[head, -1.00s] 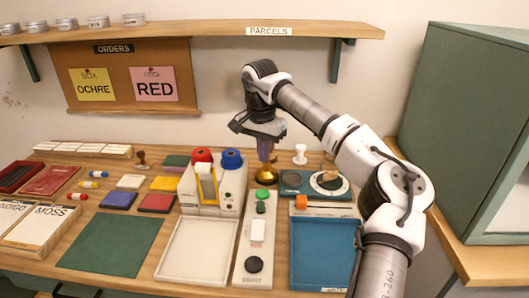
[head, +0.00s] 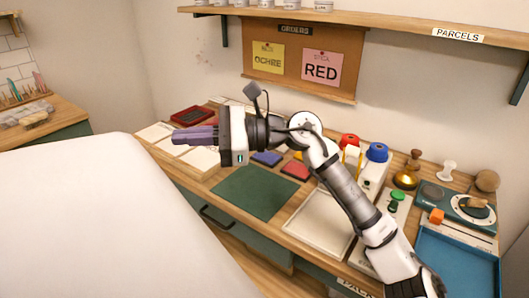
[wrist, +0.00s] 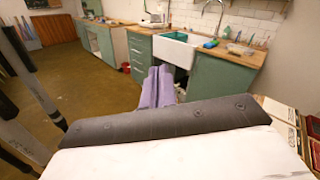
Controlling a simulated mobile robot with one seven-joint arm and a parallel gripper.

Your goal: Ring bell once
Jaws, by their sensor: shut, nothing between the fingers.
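The golden bell (head: 405,180) stands on the table at the right in the head view, behind the green knob. It is upright and nothing touches it. My gripper (head: 190,139) is at the left in the head view, far from the bell, held out past the table's left part and pointing left. Its purple fingers are together with nothing between them. In the wrist view my gripper (wrist: 158,88) points across the room, and the bell does not show there.
A green mat (head: 255,192), a white tray (head: 318,222) and a blue tray (head: 455,265) lie on the table. Red and blue-topped dispensers (head: 376,153) stand left of the bell. A large white surface (head: 90,220) fills the lower left. Green cabinets (wrist: 190,60) stand across the room.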

